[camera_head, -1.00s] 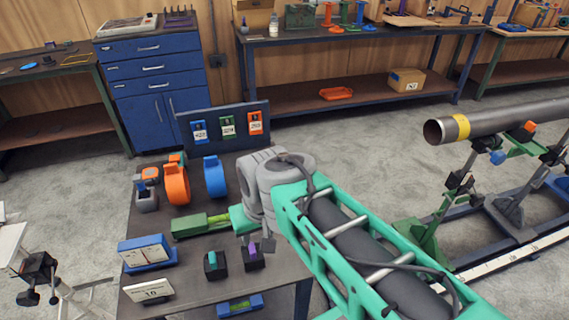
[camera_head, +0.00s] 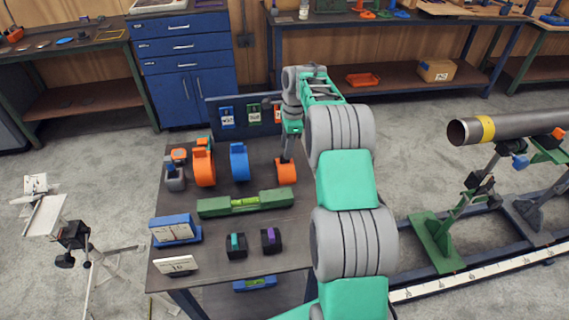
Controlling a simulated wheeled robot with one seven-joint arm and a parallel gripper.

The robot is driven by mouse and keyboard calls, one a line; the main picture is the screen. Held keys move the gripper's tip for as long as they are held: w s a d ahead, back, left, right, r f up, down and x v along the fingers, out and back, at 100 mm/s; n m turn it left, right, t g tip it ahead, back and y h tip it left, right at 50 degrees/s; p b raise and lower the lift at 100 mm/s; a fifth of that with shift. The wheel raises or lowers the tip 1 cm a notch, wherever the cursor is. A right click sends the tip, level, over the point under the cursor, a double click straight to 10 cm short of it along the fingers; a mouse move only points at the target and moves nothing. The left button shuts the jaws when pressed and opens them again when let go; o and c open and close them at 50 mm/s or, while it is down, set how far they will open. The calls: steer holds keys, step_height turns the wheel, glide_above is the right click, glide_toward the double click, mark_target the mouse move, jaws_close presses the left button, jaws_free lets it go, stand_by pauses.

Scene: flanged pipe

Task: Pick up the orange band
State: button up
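A large upright orange ring-shaped piece (camera_head: 204,168) stands on the dark table, left of a similar blue piece (camera_head: 239,162). A smaller orange band-like piece (camera_head: 286,173) stands on the table further right. I cannot tell for certain which is the named band. My gripper (camera_head: 285,159) points down at the top of the smaller orange piece, very close to it or touching. Its fingers are small and partly hidden by my arm, so their opening and any hold cannot be told.
A green level (camera_head: 245,203) lies in front of the pieces. A label rack (camera_head: 235,115) stands behind, partly hidden by my arm. A pipe (camera_head: 525,124) on stands is at right.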

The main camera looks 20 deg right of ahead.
mark_target(285, 164)
steer(key=f, duration=0.4)
steer(key=shift+w+a+f+p, duration=0.1)
steer(key=shift+a+f+p, duration=0.15)
steer(key=shift+a+p, duration=0.15)
steer(key=shift+d, duration=0.1)
jaws_close()
